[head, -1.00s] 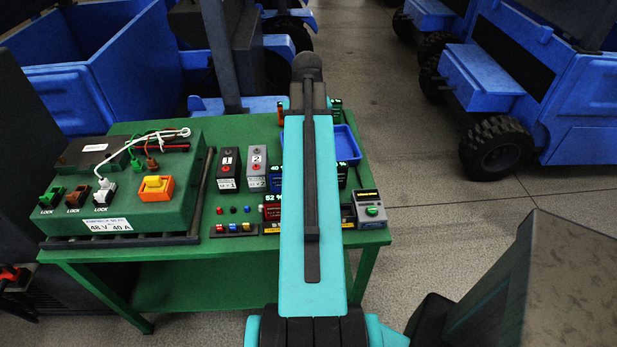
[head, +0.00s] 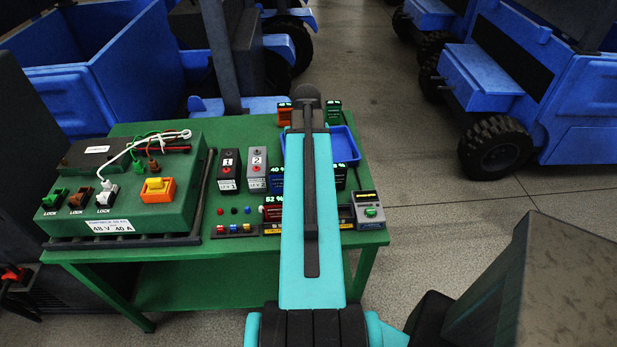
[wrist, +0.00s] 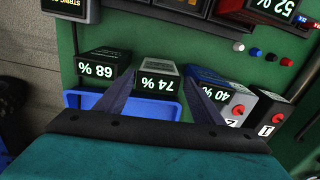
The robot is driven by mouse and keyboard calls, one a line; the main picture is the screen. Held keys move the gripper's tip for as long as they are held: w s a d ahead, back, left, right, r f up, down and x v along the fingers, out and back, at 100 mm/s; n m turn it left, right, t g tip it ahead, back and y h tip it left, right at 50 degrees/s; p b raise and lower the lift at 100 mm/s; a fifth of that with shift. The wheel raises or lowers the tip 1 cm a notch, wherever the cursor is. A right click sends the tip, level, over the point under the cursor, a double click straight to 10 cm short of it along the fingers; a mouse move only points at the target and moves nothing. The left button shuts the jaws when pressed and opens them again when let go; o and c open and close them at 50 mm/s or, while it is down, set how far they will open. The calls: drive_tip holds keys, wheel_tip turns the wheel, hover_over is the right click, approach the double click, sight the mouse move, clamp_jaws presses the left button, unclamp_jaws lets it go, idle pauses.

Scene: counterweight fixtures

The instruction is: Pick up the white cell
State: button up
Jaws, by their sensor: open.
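The white cell (wrist: 158,70), a pale grey-white block with a "74 %" display, stands upright in the wrist view, its lettering upside down. My gripper (wrist: 158,84) is open, its two dark fingers reaching to either side of this cell. Whether the fingers touch it I cannot tell. In the head view my arm hides the cell and the gripper.
A dark "68 %" cell (wrist: 104,66) and a blue "40 %" cell (wrist: 212,92) flank the fingers closely. A blue tray (head: 345,146) lies at the back of the green table. Two numbered boxes (head: 229,170) and a green charger unit (head: 125,210) stand left.

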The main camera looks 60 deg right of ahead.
drive_tip(key=shift+f, duration=0.4)
drive_tip(key=shift+f, duration=0.1)
drive_tip(key=shift+d+f+p, duration=0.2)
drive_tip(key=shift+f+p, duration=1.05)
drive_tip(key=shift+f, duration=1.25)
drive_tip(key=c, duration=1.2)
drive_tip(key=shift+r, duration=0.15)
drive_tip(key=shift+r+b, duration=1.5)
drive_tip(key=shift+r, duration=3.4)
drive_tip(key=shift+r, duration=0.1)
